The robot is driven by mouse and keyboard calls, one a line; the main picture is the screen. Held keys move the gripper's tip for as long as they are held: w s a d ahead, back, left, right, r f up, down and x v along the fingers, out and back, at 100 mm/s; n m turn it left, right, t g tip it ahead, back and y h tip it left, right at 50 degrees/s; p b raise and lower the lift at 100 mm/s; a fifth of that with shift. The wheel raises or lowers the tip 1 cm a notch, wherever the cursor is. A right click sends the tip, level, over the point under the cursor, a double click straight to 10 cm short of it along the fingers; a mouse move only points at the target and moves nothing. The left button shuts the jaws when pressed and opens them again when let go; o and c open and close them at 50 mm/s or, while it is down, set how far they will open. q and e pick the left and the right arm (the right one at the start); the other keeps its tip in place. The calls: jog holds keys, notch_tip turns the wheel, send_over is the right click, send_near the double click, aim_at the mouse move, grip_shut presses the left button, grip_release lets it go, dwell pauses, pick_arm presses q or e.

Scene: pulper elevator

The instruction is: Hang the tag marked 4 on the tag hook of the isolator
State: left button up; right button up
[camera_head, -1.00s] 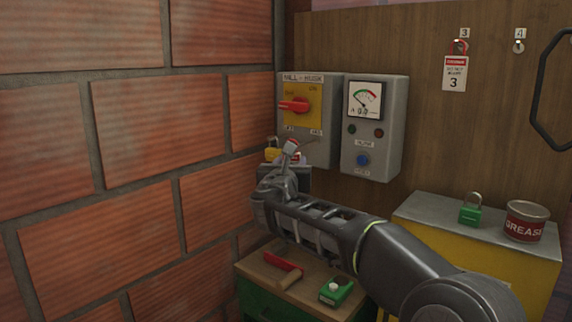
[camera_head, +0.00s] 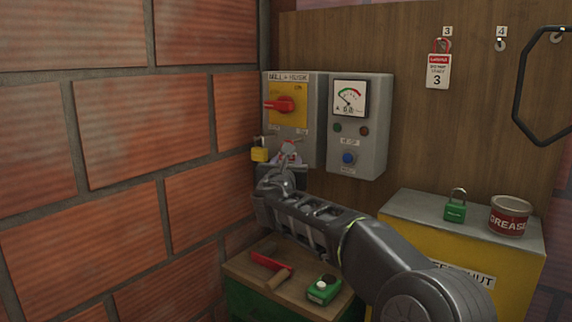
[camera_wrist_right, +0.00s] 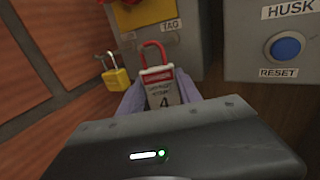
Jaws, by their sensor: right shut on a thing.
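The isolator (camera_head: 313,100) is a grey box with a red rotary switch on a yellow plate, mounted on the wooden board. My right gripper (camera_head: 284,170) is just below it, shut on the tag marked 4 (camera_wrist_right: 163,92). The tag is white with a red top band and a red loop, and stands roughly upright between the fingers. In the right wrist view its loop is just below the TAG label (camera_wrist_right: 170,25) on the isolator's underside. The tag hook itself cannot be made out, nor whether the loop touches it. My left gripper is not in view.
A yellow padlock (camera_head: 259,150) hangs left of the tag. The gauge box (camera_head: 360,130) is close on the right and the brick wall (camera_head: 140,130) on the left. Tag 3 (camera_head: 437,70) hangs on the board. A green padlock (camera_head: 455,208) and grease can (camera_head: 510,215) stand on the yellow cabinet.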

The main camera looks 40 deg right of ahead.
dwell(0.4)
jog(key=o, duration=1.4)
jog(key=shift+s+a, duration=0.1)
jog(key=b+v, duration=0.1)
jog(key=v, duration=0.6)
jog(key=shift+s+a+b, duration=0.15)
jog(key=shift+s+b, duration=0.05)
jog(key=shift+b, duration=0.1)
